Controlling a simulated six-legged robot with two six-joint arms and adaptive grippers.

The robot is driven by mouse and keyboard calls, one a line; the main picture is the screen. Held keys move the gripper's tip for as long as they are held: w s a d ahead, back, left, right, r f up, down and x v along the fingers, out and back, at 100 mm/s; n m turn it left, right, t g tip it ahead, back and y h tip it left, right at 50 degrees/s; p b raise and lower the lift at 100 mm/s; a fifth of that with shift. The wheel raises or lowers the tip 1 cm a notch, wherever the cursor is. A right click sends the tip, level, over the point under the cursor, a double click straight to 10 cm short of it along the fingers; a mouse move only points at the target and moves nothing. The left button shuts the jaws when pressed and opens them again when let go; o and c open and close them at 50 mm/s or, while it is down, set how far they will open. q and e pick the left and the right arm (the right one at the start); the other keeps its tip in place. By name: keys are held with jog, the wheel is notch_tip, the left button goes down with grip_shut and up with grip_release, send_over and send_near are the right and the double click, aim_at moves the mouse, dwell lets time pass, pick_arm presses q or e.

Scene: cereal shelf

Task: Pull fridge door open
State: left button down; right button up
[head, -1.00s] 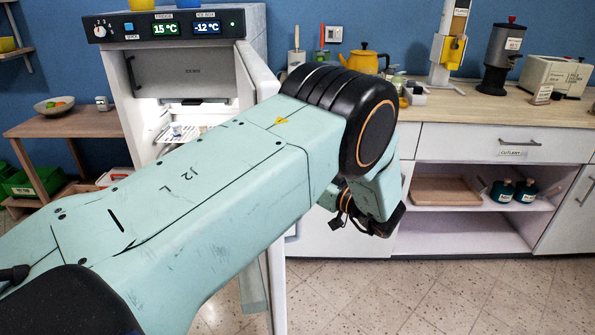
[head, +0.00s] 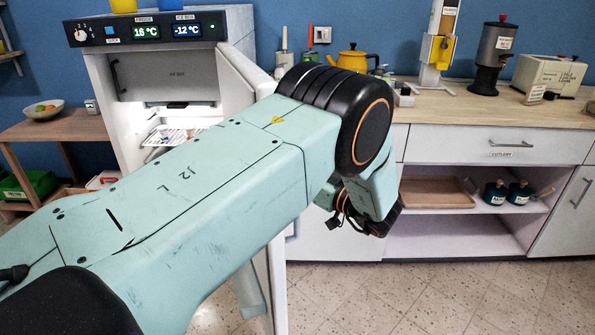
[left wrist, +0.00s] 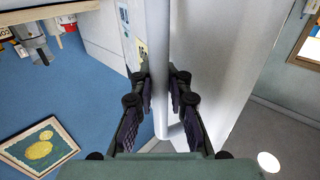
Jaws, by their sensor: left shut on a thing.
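The white fridge (head: 98,90) stands at the left in the head view with its door (head: 244,78) swung open toward me. Its lit interior shows a freezer flap and a shelf. My left arm crosses in front of the door and hides much of it. The jaws are hidden in the head view. In the left wrist view my left gripper (left wrist: 160,92) is shut on the upright grey door handle (left wrist: 158,50), one finger on each side. The pale door (left wrist: 205,55) runs beside it. My right gripper is in neither view.
A wooden counter (head: 462,108) with a yellow kettle (head: 357,60) and a grinder (head: 491,58) stands at the right. Below are a drawer (head: 500,143) and open shelves. A side table (head: 60,130) is left of the fridge. The speckled floor (head: 400,295) in front is clear.

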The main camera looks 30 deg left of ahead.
pick_arm(q)
jog(key=shift+s+f, duration=0.1)
jog(key=shift+s, duration=0.1)
jog(key=c, duration=1.4)
grip_release()
jog(key=shift+d, duration=0.2)
jog(key=shift+o, duration=0.4)
jog(key=shift+w, duration=0.1)
jog(key=shift+a, duration=0.15)
jog(key=s+d, duration=0.1)
jog(key=d, duration=0.6)
jog(key=shift+s+d, duration=0.2)
jog(key=shift+s, duration=0.05)
